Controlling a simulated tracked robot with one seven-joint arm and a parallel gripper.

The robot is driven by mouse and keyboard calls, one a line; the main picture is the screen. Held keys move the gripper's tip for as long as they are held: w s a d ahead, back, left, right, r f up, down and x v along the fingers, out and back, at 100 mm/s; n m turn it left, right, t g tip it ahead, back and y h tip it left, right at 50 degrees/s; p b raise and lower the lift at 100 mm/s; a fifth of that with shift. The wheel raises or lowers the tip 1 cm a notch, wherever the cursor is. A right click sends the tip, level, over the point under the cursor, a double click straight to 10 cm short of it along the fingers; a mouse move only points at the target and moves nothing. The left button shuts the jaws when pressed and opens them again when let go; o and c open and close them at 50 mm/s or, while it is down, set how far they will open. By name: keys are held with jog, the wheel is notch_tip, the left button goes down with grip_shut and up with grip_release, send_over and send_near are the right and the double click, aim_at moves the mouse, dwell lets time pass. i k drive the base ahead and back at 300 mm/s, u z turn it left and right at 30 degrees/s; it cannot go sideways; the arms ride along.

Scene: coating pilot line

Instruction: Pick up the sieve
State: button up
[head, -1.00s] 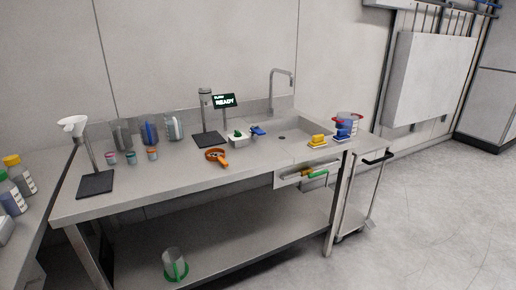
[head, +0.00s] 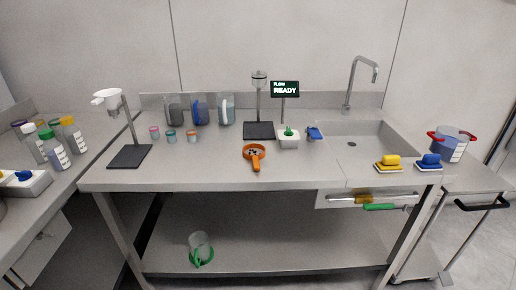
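An orange sieve (head: 255,154) with a round rim lies on the grey bench (head: 210,175), left of the sink. Its handle points toward the front edge of the bench. Several small dark bits seem to show inside its bowl, too small to make out. Nothing touches the sieve from above. My gripper is not in view in the head view.
Behind the sieve stand a dark-based stand (head: 259,129), a READY display (head: 285,89) and a white box (head: 288,140). Jugs (head: 200,110) and small cups (head: 172,135) stand left. The sink (head: 352,143) and sponges (head: 388,162) are right. The bench front before the sieve is clear.

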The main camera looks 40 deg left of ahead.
aim_at(255, 153)
jog(key=u, duration=0.4)
jog(key=i, duration=1.05)
jog(key=u, duration=0.85)
jog(key=i, duration=0.55)
jog(key=u, duration=0.3)
jog(key=k, duration=0.8)
jog(key=u, duration=0.25)
jog(key=i, duration=0.8)
jog(key=z, duration=0.15)
